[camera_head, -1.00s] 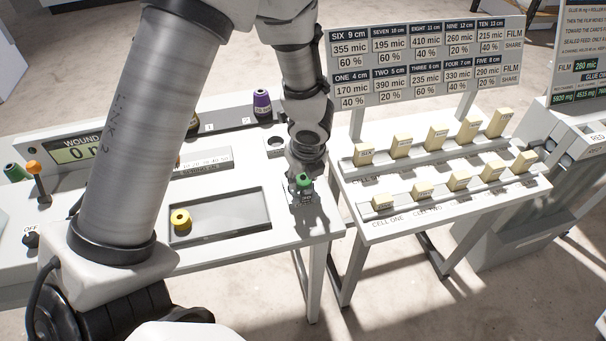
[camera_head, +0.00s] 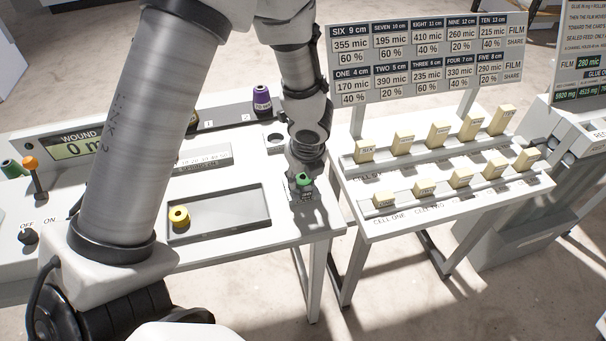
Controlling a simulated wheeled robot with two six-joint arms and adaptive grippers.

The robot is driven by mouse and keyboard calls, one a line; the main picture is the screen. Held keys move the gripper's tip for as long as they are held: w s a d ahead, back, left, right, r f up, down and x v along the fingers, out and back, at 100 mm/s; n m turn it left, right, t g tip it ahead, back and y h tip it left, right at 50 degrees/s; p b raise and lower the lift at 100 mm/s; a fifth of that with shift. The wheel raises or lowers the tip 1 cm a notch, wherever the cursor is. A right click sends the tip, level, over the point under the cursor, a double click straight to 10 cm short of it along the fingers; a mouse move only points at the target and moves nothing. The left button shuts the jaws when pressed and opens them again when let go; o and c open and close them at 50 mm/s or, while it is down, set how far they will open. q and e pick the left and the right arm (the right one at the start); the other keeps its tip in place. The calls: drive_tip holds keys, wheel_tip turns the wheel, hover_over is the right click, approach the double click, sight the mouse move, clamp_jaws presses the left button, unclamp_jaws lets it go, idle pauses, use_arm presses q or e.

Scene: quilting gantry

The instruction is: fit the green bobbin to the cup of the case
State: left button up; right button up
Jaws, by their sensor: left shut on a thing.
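The green bobbin (camera_head: 303,180) is at the right end of the white bench, at the tip of my left gripper (camera_head: 303,174). The gripper is shut on it, pointing down. A small grey case (camera_head: 302,196) sits directly below the bobbin near the bench's right edge. The gripper and bobbin cover much of the case, so I cannot tell whether the bobbin is inside the cup or just above it. My right gripper is not in view.
A yellow bobbin (camera_head: 179,216) sits in the shallow grey tray (camera_head: 232,231). A purple spool (camera_head: 262,100) stands at the back. A winder display (camera_head: 80,146) and orange-topped lever (camera_head: 36,175) are at left. A rack (camera_head: 450,210) of cream blocks stands to the right.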

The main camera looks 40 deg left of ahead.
use_arm(q)
drive_tip(key=shift+f, duration=0.3)
drive_tip(key=shift+r, duration=0.2)
drive_tip(key=shift+r, duration=0.3)
drive_tip(key=shift+p, duration=0.35)
drive_tip(key=shift+s+g+h+p, duration=0.1)
drive_tip(key=shift+g+h+p, duration=0.65)
drive_tip(key=shift+p, duration=4.4)
